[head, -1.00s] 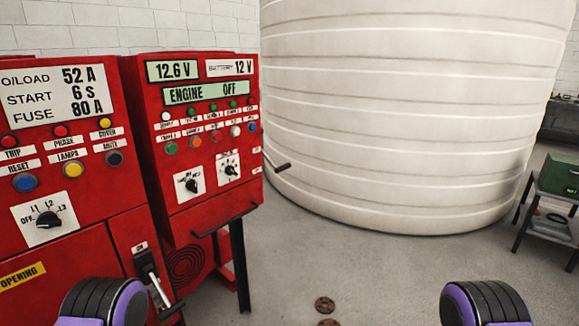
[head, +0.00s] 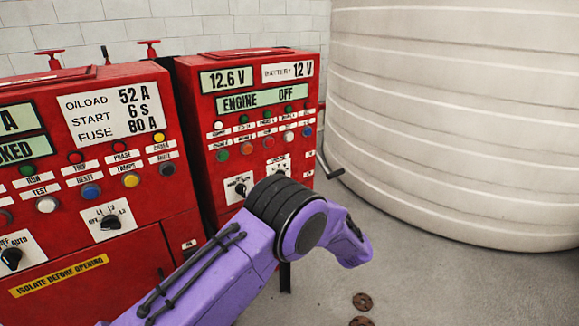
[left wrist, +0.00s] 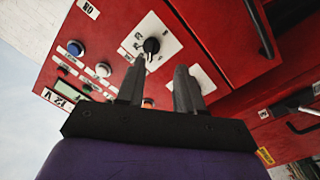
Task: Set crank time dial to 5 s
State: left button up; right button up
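The right red panel (head: 262,110) carries two black dials on white plates. A second white plate (left wrist: 180,80) is mostly hidden behind a finger. My left gripper (left wrist: 157,78) is open and empty, its fingers apart, pointing at the panel. The dial lettering is too small to read. My right gripper is not in view.
A left red cabinet (head: 90,160) with buttons and switches stands close beside the panel. A crank-like lever (head: 330,168) sticks out at the panel's right. A large white tank (head: 460,120) fills the right. Grey floor (head: 450,290) is open in front.

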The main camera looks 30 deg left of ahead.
pick_arm(q)
jog(key=w+a+r+p, duration=0.1)
jog(key=w+a, duration=0.1)
jog(key=a, duration=0.2)
jog(key=w+a+r+n+p, duration=0.1)
jog(key=w+a+p, duration=0.1)
jog(key=a, duration=0.3)
jog(key=shift+w+a+r+g, duration=0.25)
jog(key=shift+w+r+g, duration=0.05)
jog(key=shift+g, duration=0.1)
grip_shut()
